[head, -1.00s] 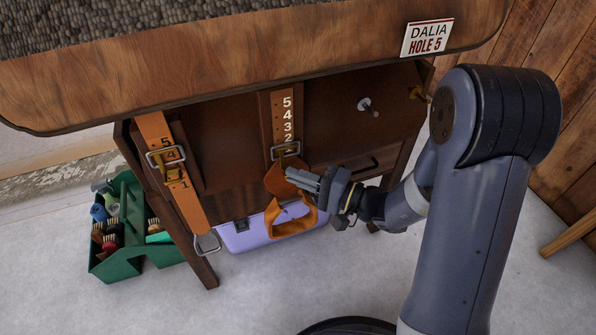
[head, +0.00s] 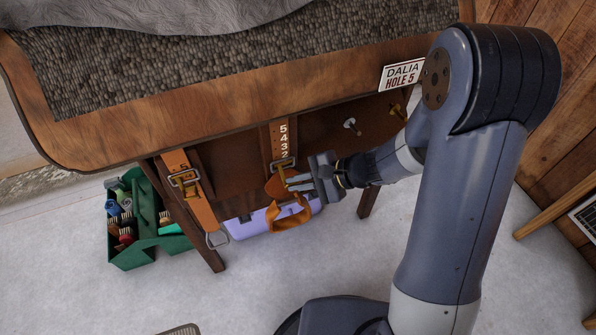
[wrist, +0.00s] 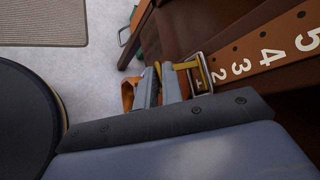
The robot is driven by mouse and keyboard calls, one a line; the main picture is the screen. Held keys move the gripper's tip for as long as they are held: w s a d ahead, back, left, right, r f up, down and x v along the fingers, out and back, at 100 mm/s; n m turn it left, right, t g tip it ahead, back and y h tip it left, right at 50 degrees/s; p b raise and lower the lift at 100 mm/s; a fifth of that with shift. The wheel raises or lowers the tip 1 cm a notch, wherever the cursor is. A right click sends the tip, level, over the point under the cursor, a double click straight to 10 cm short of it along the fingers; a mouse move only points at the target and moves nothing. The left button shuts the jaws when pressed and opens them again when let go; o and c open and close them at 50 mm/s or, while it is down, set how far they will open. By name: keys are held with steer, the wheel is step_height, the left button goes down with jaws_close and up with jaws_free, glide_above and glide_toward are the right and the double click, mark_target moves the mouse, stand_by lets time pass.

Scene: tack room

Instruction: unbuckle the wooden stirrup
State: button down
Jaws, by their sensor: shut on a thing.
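My gripper (head: 290,184), also in the wrist view (wrist: 160,74), is shut on the strap just below the buckle. The strap bulges out left of the fingers. The fingers hide the held part.
A lilac box (head: 245,226) lies behind the loop. A green caddy (head: 130,255) stands at left. A sign (head: 402,74) reads DALIA HOLE 5. The wooden rack edge overhangs.

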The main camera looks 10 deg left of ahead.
step_height(320, 180, up, 3)
steer(key=g+p, duration=0.1)
steer(key=p, duration=0.2)
steer(key=m+h+p, duration=0.1)
steer(key=p, duration=0.2)
steer(key=shift+w+a+f+g+h, duration=0.1)
steer(key=shift+w+a+g+h, duration=0.05)
steer(key=shift+g+h, duration=0.2)
steer(key=p, duration=0.1)
steer(key=m+g+h+p, duration=0.1)
steer(key=p, duration=0.1)
steer(key=shift+w+a+r, duration=0.1)
steer(key=shift+w+r, duration=0.1)
steer(key=shift+r, duration=0.1)
steer(key=shift+w+m+g+p, duration=0.1)
steer(key=shift+m+g+p, duration=0.3)
steer(key=shift+p, duration=0.4)
steer(key=shift+a, duration=0.1)
steer(key=c, duration=1.6)
jaws_free()
steer(key=shift+o, duration=0.2)
